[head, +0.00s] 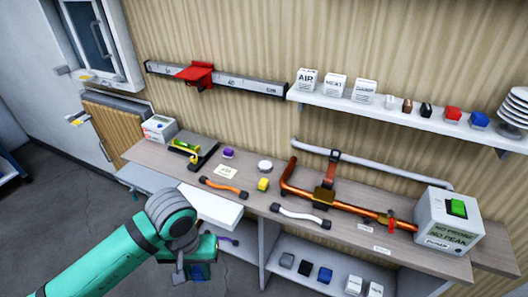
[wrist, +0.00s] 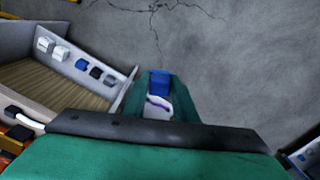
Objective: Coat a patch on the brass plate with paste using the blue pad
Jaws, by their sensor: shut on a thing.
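My gripper (head: 197,268) hangs low in front of the bench, in the head view's lower left. It is shut on a blue pad (wrist: 159,82), which shows between the green fingers in the wrist view. A white shape with a purple streak (wrist: 157,107) also shows between the fingers; I cannot tell what it is. The brass plate (head: 323,197) appears as a gold-brown square on the copper pipe (head: 290,185), well right of my gripper. A purple round item (head: 228,153) and a white round item (head: 265,165) stand on the bench; I cannot tell which holds paste.
The bench (head: 345,185) also carries an orange lead (head: 223,187), a white lead (head: 300,216) and a white box with a green button (head: 450,222). A wall shelf (head: 400,115) holds small boxes and blocks. A lower shelf (head: 275,280) holds more blocks. Open floor (wrist: 235,70) lies before the bench.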

